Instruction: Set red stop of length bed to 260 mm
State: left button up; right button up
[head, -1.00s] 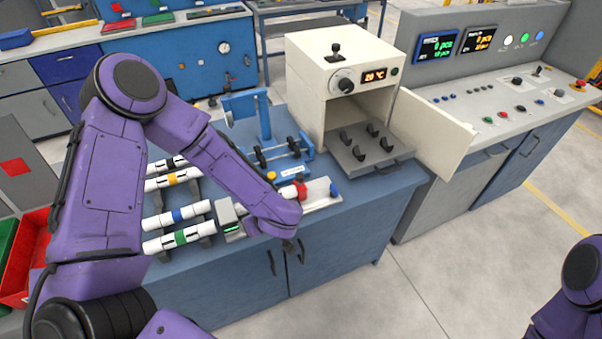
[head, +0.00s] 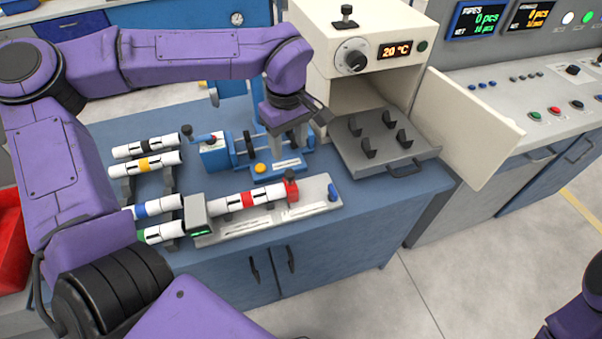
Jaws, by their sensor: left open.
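The length bed (head: 318,200) is a light plate along the front of the blue bench. The red stop (head: 292,188) stands near its right part, by the right end of a white pipe with a red band (head: 248,199). A grey block with a green display (head: 198,216) is at the bed's left end. My left gripper (head: 290,145) points down, open, above and behind the red stop and apart from it; its fingertips are hard to make out. The scale is too small to read. My right gripper is out of view.
Several banded pipes (head: 154,161) lie on a rack at left. A blue device (head: 215,154) with rollers stands behind the bed. An oven (head: 385,20) showing 20 °C has its door (head: 475,130) open and a pegged tray (head: 375,148) in front. A blue knob (head: 332,192) sits at the bed's right end.

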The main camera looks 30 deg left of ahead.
aim_at(290, 174)
pick_arm(q)
jog(key=shift+s+a+f, duration=0.1)
jog(key=shift+s+f, duration=0.4)
jog(key=shift+f, duration=0.05)
jog(key=f, duration=0.7)
jog(key=w+f, duration=0.1)
jog(key=f, duration=0.2)
jog(key=shift+f, duration=0.15)
jog(key=shift+c, duration=0.3)
grip_shut()
